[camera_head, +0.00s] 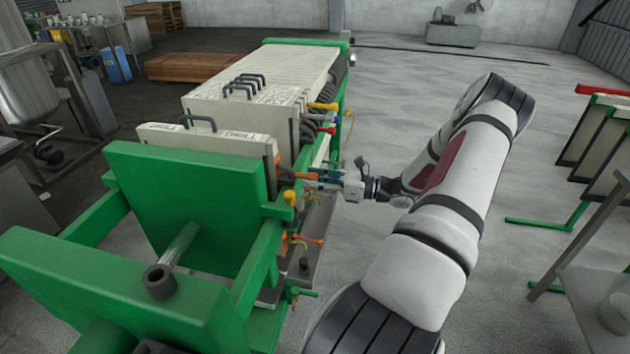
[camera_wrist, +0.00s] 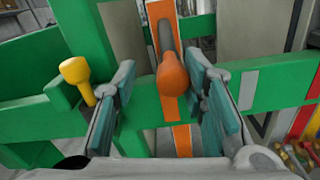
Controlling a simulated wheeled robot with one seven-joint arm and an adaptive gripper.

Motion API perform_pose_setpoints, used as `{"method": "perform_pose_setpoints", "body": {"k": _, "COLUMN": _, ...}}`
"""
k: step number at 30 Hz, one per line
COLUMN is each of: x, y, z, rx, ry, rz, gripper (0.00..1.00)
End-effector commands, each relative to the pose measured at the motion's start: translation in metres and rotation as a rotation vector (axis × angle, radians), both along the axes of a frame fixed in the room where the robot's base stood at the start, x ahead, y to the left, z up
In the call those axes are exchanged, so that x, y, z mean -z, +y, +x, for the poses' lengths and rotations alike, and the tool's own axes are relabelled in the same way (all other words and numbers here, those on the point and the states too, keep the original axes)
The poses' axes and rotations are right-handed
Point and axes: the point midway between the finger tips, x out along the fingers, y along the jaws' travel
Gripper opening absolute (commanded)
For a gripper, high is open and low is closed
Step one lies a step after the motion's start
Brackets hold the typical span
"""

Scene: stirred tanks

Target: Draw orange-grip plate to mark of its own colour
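The orange-grip plate (camera_head: 215,142) is a pale plate with a dark top handle, standing upright and apart from the pale stack behind it. Its orange grip (camera_wrist: 173,74) sticks out at the side, towards my gripper (camera_head: 318,178). In the wrist view the grip stands between my two teal-padded fingers, with a clear gap to the left finger and little room at the right. The fingers are spread, and I see no firm hold. An orange mark (camera_wrist: 182,139) shows below the grip, roughly in line with the plate's orange edge strip (camera_wrist: 157,12).
A green end block (camera_head: 185,200) stands close in front of the plate. A yellow knob (camera_wrist: 75,72) is left of my fingers. A grey mark (camera_wrist: 249,88) is on the green rail to the right. The stack (camera_head: 262,85) has other coloured grips. Open floor lies right of the press.

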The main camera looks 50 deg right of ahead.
Motion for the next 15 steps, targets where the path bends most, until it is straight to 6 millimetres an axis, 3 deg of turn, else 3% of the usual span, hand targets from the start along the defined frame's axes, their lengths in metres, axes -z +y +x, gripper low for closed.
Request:
{"method": "perform_pose_setpoints", "body": {"k": 8, "x": 0.006, "y": -0.003, "z": -0.007, "rx": 0.005, "ry": 0.014, "rz": 0.001, "gripper": 0.43}}
{"method": "perform_pose_setpoints", "body": {"k": 15, "x": 0.004, "y": -0.018, "z": -0.042, "rx": 0.006, "ry": 0.009, "rz": -0.001, "gripper": 0.43}}
